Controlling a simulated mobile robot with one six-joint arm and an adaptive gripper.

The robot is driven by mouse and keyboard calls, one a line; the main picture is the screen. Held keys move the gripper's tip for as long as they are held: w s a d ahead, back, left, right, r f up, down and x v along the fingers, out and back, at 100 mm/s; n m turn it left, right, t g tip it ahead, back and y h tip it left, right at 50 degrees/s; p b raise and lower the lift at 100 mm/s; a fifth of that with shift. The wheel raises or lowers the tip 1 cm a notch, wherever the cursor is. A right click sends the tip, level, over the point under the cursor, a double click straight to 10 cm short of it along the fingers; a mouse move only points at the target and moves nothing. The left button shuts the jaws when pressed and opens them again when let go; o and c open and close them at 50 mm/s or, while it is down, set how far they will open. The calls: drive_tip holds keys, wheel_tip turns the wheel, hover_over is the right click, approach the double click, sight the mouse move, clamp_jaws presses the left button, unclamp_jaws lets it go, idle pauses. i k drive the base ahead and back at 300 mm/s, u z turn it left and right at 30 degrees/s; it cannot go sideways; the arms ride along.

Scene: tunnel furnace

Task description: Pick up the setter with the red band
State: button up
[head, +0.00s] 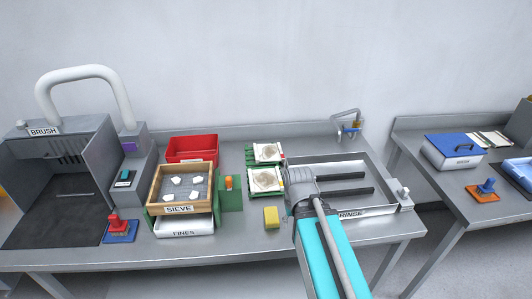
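Two pale square plates with brownish patches, which look like setters, lie on green racks in the middle of the bench. The far plate (267,152) and the near plate (265,180) each show a small bit of red at the right edge. I cannot tell clearly which carries a red band. My gripper (299,178) is a dark grey shape just right of the near plate, at the left end of the rinse basin. It partly covers that plate's right side. Its fingertips are not clear, so its opening and any hold are hidden.
The rinse basin (378,207) with two dark bars is right of my gripper. A yellow sponge (271,217) lies in front of the near plate. The wooden sieve (153,186) with white pieces, a red bin (192,149) and a brush hood (90,140) stand left. A second table is right.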

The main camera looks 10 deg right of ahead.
sight(267, 152)
drive_tip(key=i, duration=0.95)
drive_tip(key=z, duration=0.05)
